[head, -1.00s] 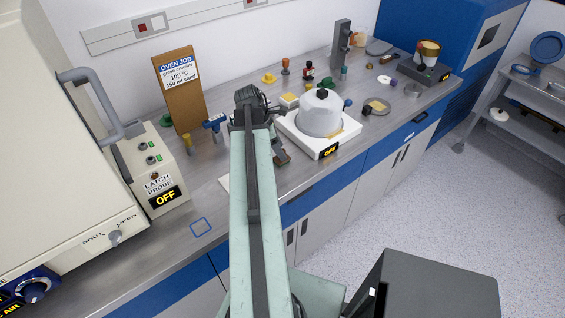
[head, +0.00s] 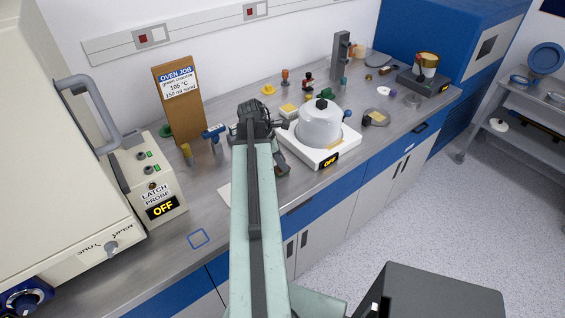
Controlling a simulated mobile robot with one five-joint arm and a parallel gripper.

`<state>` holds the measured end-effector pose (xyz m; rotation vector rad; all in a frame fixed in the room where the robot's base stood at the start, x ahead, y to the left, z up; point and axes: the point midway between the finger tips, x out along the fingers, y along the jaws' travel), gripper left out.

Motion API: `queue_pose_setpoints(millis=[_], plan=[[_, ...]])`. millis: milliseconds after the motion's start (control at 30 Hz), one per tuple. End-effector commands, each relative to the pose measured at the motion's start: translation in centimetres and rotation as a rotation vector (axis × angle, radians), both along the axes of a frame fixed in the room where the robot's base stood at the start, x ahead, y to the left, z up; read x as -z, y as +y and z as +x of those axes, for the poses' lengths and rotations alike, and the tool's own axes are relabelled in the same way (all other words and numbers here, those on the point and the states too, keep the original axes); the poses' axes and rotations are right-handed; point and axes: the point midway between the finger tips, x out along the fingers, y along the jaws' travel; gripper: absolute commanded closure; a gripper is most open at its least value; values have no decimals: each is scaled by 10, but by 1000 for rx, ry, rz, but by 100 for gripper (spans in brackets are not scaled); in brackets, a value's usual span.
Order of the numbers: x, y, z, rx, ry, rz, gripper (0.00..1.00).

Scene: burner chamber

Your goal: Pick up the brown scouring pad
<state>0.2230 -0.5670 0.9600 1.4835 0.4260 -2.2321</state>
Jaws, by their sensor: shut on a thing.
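My gripper (head: 281,168) is just right of my arm's far end, over the front part of the bench and left of the white hot plate. It is small and partly hidden behind my arm. A small brown piece, which looks like the brown scouring pad (head: 284,171), shows at its jaws, and they are shut on it. Most of the pad is hidden, and I cannot tell whether it touches the bench.
The hot plate (head: 309,157), reading OFF, carries a clear domed vessel (head: 320,128). A brown sign board (head: 179,116) and a latch-probe box (head: 157,181) stand left. Several small items fill the bench's back. Bare bench surrounds the blue square outline (head: 198,238).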

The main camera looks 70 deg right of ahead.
Motion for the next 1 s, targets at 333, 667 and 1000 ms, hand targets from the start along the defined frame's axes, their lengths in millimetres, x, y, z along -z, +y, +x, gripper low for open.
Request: queue_pose_setpoints(millis=[333,667,1000], plan=[[-74,0,0,1,0,0,100],[-95,0,-1,1,0,0,100],[-90,0,-1,2,0,0,100]])
